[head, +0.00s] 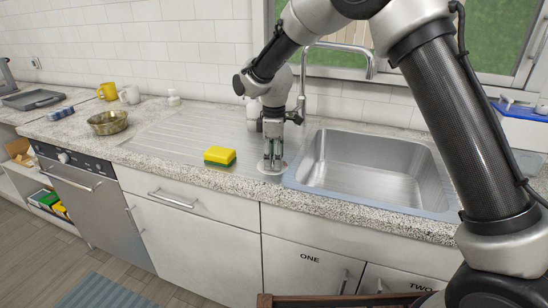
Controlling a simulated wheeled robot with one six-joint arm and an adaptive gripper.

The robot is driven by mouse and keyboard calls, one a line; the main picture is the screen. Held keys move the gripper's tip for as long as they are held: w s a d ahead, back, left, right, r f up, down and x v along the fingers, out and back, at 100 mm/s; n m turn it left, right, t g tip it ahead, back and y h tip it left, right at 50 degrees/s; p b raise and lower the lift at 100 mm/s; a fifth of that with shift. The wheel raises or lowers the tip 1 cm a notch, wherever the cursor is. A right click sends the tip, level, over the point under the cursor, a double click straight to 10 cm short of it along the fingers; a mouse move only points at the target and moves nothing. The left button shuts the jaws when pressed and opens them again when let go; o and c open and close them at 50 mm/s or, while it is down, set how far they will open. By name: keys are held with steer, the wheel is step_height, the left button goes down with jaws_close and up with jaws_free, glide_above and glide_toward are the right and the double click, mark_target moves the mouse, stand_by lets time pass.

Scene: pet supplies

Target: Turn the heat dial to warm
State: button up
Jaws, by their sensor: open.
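My gripper (271,164) points straight down over the counter, left of the sink, with its fingers apart. A small round knob (63,157) is on the front panel of the steel appliance (83,200) at the left, far from my gripper. Its setting is too small to read.
A yellow and green sponge (220,155) lies just left of my gripper. The sink (370,165) is close on the right, with a tall faucet (340,46) behind. The steel drainboard (180,137) is mostly clear.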

steer(key=shift+f, duration=0.1)
steer(key=c, duration=1)
steer(key=shift+m, duration=0.3)
steer(key=m, duration=0.5)
steer(key=shift+s+m, duration=0.1)
steer(key=shift+m, duration=0.2)
steer(key=m, duration=0.5)
steer(key=shift+a, duration=0.1)
steer(key=shift+m, duration=0.4)
steer(key=o, duration=1)
